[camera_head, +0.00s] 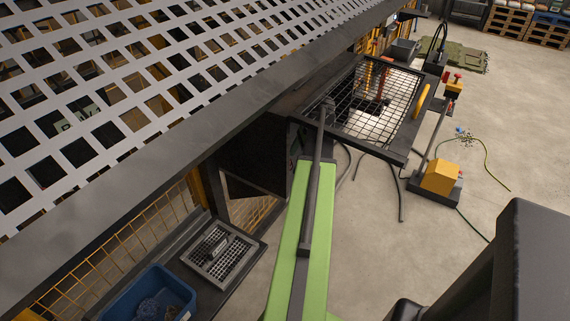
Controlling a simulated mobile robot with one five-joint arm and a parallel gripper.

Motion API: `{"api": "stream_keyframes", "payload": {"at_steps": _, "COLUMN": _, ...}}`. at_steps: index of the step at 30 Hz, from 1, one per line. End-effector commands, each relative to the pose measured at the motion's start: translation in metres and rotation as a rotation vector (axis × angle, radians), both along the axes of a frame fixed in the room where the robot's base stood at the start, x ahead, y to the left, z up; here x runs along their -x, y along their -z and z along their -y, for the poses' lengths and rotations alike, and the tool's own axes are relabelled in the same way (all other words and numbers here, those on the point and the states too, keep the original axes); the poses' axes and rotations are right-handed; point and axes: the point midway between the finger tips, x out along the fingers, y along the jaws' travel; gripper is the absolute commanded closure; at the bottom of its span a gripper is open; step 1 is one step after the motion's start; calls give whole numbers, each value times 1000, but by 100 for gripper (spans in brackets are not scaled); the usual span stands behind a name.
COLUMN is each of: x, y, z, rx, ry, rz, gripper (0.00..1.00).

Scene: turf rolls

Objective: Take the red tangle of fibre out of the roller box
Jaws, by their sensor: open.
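The roller box (300,108) seems to be the dark frame with a black wire-mesh cover (350,112) and a yellow handle (422,101) on its right side. Something red (383,80) shows through the mesh; I cannot tell whether it is the fibre tangle or a part of the machine. My green arm reaches up from the bottom centre, its dark link ending at the box's near left edge. My gripper (328,104) is small and dark there, open, with nothing visible in it. I cannot tell whether it touches the mesh.
A blue bin (183,290) with fibre clumps stands at the lower left beside a grated tray (222,254). A perforated grey panel (140,95) fills the upper left.

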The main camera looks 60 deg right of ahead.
Motion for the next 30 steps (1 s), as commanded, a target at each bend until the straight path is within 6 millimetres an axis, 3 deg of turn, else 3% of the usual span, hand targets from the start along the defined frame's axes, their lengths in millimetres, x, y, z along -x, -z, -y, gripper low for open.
{"api": "stream_keyframes", "payload": {"at_steps": 7, "x": -32, "y": 4, "z": -28, "rx": -1, "ry": -4, "rz": 0, "gripper": 14}}
{"api": "stream_keyframes", "payload": {"at_steps": 9, "x": -33, "y": 15, "z": -28, "rx": -1, "ry": -1, "rz": 0, "gripper": 14}}
{"api": "stream_keyframes", "payload": {"at_steps": 15, "x": -34, "y": 11, "z": -28, "rx": -1, "ry": -2, "rz": 1, "gripper": 14}}
{"api": "stream_keyframes", "payload": {"at_steps": 30, "x": -34, "y": 11, "z": -29, "rx": 0, "ry": -3, "rz": 1, "gripper": 79}}
